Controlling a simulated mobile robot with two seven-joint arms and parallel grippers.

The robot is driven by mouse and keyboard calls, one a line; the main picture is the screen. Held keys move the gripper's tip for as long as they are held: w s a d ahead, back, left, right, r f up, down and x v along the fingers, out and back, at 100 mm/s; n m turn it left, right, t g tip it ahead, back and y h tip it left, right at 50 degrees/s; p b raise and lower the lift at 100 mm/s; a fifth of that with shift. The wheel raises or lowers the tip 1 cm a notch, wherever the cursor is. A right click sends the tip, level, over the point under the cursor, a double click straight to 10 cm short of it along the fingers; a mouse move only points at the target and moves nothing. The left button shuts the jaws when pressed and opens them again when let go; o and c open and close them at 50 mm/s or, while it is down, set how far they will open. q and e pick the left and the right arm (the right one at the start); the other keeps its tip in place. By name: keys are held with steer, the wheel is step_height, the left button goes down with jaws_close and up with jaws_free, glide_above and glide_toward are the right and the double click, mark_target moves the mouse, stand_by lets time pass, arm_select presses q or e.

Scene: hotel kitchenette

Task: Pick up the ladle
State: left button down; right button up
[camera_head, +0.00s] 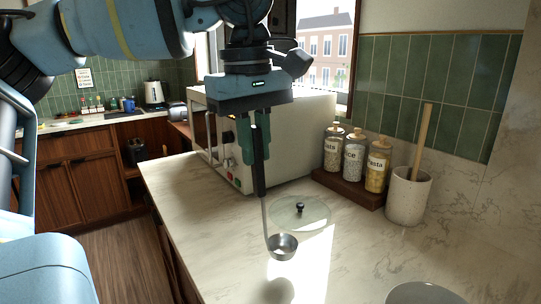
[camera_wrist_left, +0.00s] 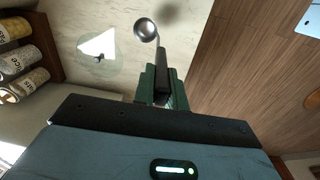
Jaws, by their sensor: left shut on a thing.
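The ladle (camera_head: 283,246) has a round metal bowl, a thin metal shaft and a black handle. My left gripper (camera_head: 256,148) points down and is shut on the black handle. The ladle hangs bowl-down below the green fingers, and its bowl appears above the marble counter (camera_head: 208,246), with a shadow on the counter below it. In the left wrist view the ladle bowl (camera_wrist_left: 146,30) shows beyond the fingers of my left gripper (camera_wrist_left: 160,86). My right gripper is not in view.
A glass lid (camera_head: 312,213) with a dark knob lies on the counter behind the ladle. A microwave (camera_head: 300,135) stands behind the gripper. Jars (camera_head: 353,158) on a wooden stand and a speckled crock (camera_head: 407,197) are at the right. A round bowl (camera_head: 424,293) is at the front right.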

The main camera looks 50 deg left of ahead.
arm_select(q)
steer(key=s+a+r, duration=0.1)
steer(key=s+a, duration=0.5)
steer(key=s, duration=0.6)
steer(key=shift+s+a, duration=0.15)
steer(key=shift+a, duration=0.05)
steer(key=shift+r, duration=0.1)
